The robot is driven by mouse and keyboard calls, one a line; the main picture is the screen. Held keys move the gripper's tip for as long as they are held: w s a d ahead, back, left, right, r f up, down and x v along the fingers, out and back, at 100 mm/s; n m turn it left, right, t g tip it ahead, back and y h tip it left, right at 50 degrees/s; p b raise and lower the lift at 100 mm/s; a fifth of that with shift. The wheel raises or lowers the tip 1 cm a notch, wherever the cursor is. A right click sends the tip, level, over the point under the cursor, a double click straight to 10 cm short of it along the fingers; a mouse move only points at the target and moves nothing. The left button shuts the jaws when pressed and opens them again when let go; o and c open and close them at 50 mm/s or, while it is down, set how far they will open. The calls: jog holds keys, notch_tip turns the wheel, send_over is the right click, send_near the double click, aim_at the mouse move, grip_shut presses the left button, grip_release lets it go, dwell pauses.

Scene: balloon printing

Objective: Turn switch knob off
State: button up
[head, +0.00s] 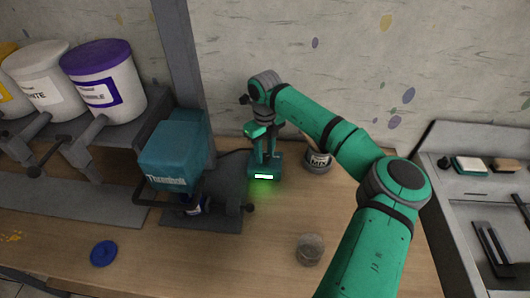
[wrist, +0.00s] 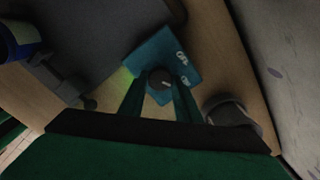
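The switch box (head: 264,173) is a small teal unit with a glowing green display on the bench near the wall. My gripper (head: 263,154) points down over the box. In the wrist view my gripper's two green fingers (wrist: 159,91) are apart, one on each side of the knob. A gap seems to show beside the knob; I cannot tell whether either finger touches it.
A teal machine (head: 175,150) with a dark base stands left of the box. A jar labelled MIX (head: 318,161) is close on the right. A grey cup (head: 310,249) and a blue lid (head: 104,253) lie forward on the bench. Large buckets (head: 105,80) stand at left.

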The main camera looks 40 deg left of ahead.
aim_at(265, 156)
jog(key=shift+n, duration=0.3)
jog(key=n, duration=0.5)
jog(key=shift+n, duration=0.3)
jog(key=n, duration=0.5)
jog(key=shift+n, duration=0.3)
dwell(0.3)
jog(key=o, duration=1.1)
jog(key=shift+c, duration=0.2)
jog(key=shift+r, duration=0.1)
notch_tip(265, 156, up, 11)
